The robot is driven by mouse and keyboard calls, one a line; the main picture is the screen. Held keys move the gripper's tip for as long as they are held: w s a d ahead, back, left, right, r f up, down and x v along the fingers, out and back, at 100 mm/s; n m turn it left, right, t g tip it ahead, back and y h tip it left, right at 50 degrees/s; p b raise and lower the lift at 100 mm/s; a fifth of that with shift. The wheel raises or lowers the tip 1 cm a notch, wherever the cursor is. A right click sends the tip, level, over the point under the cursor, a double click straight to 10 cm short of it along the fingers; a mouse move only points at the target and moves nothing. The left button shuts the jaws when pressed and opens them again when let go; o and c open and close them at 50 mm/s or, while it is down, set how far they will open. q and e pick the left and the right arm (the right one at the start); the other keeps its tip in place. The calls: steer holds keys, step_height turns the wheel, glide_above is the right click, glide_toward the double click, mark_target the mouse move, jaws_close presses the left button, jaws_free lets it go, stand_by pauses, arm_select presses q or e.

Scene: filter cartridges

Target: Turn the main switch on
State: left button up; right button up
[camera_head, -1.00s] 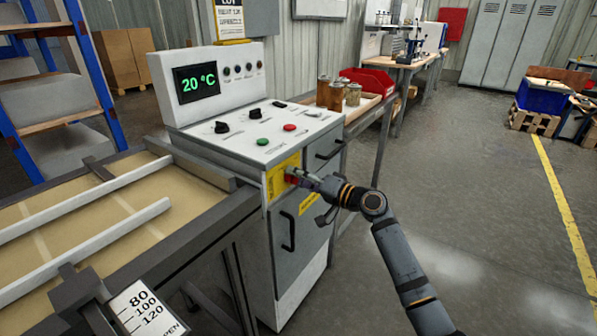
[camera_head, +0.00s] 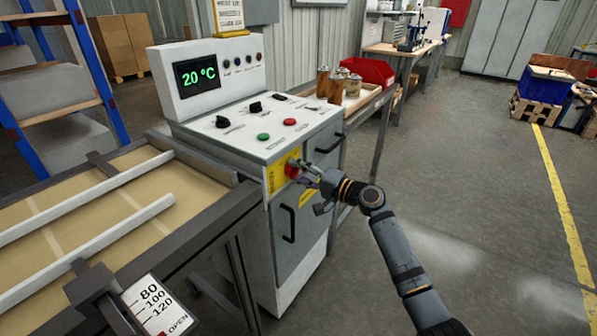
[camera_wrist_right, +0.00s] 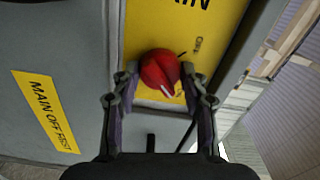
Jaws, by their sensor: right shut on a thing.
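The main switch is a red rotary knob (camera_head: 291,168) on a yellow plate on the front of the white control cabinet (camera_head: 325,135). In the right wrist view the knob (camera_wrist_right: 160,72) sits between the two fingertips of my right gripper (camera_wrist_right: 161,82). Its white mark points down and slightly right. My right gripper (camera_head: 302,170) is shut on the knob, coming from the right in the head view. The fingers partly cover the plate there. My left gripper is not in view.
A yellow label reading MAIN OFF FIRST (camera_wrist_right: 46,110) is on the cabinet. A display (camera_head: 197,75) reads 20 °C above dials and green and red buttons. A bed with white rails (camera_head: 90,225) stands at left. Jars (camera_head: 335,83) stand on a side table.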

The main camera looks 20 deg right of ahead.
steer(key=o, duration=1.1)
steer(key=shift+o, duration=0.2)
steer(key=shift+s, duration=0.1)
steer(key=v, duration=1.2)
